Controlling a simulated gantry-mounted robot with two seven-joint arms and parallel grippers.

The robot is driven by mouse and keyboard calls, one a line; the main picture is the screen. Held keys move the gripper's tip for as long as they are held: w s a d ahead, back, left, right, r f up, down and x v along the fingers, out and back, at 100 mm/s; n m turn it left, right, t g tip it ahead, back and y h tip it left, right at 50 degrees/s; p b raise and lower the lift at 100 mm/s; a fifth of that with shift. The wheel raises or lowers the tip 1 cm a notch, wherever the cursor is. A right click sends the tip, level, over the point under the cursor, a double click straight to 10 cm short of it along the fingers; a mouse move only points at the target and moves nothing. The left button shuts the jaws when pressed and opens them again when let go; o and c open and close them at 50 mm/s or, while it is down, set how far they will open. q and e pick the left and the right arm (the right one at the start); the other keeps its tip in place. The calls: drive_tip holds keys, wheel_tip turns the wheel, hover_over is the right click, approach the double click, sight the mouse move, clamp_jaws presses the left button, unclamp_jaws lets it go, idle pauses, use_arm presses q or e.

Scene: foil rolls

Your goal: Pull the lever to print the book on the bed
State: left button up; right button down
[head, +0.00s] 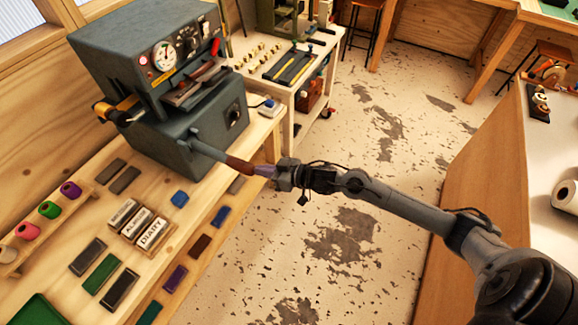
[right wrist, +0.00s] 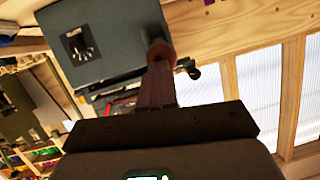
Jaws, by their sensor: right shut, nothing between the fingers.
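The grey foil press (head: 150,70) stands on the wooden bench at the left. Its lever (head: 208,150) sticks out from the lower front toward the right and ends in a brown handle (head: 238,164). A brown flat item, perhaps the book (head: 195,86), lies on the bed at the press front; its details are too small to tell. My right gripper (head: 266,171) is shut at the outer end of the handle, with nothing between its fingers; I cannot tell whether it touches. In the right wrist view the lever (right wrist: 152,20) runs straight ahead toward the press (right wrist: 100,40). My left gripper is not in view.
Type blocks reading DIARY (head: 152,234) and several coloured blocks lie on the bench (head: 65,222). Foil rolls (head: 50,209) sit on a rack at the left. A white cart (head: 285,85) stands behind. The speckled floor (head: 350,150) is open below my right arm.

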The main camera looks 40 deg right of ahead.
drive_tip(key=w+r+p+v, duration=0.1)
drive_tip(key=r+p+v, duration=0.2)
drive_tip(key=v, duration=0.9)
drive_tip(key=shift+s+p, duration=0.15)
drive_tip(key=shift+p, duration=0.45)
idle(0.5)
